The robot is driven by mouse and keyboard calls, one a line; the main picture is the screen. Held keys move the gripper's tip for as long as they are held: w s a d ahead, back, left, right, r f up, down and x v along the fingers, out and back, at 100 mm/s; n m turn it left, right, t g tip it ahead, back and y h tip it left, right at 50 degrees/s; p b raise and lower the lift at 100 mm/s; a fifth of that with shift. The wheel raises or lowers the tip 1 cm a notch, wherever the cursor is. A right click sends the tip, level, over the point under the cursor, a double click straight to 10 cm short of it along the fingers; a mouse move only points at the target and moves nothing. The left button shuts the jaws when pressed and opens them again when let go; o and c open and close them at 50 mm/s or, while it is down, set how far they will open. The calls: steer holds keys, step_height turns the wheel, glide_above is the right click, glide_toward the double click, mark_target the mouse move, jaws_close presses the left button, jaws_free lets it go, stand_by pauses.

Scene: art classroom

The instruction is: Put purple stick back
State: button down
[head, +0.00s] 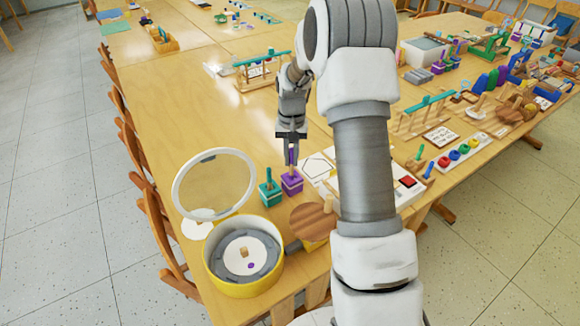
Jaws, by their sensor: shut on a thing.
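A purple square block (292,184) stands on the wooden table near its front edge. A thin upright purple stick (293,158) shows directly above it, between the fingers of my gripper (291,158). My gripper points down and is shut on the purple stick. The lower end of the stick meets or overlaps the top of the purple block in this view; I cannot tell how deep it sits. A teal block (270,194) with its own teal stick stands just to the left of the purple block.
A round yellow container (222,281) with a raised clear lid (214,184) stands at front left. A round wooden disc (312,221) lies in front of the purple block. White cards (318,166) lie to its right. The table's left half (190,120) is mostly clear.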

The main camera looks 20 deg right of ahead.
mark_target(292, 167)
steer(key=shift+d+f+b, duration=0.1)
steer(key=shift+f+b, duration=0.65)
steer(key=shift+f, duration=0.75)
steer(key=shift+f, duration=0.3)
steer(key=c, duration=0.9)
jaws_free()
steer(key=shift+r, duration=0.1)
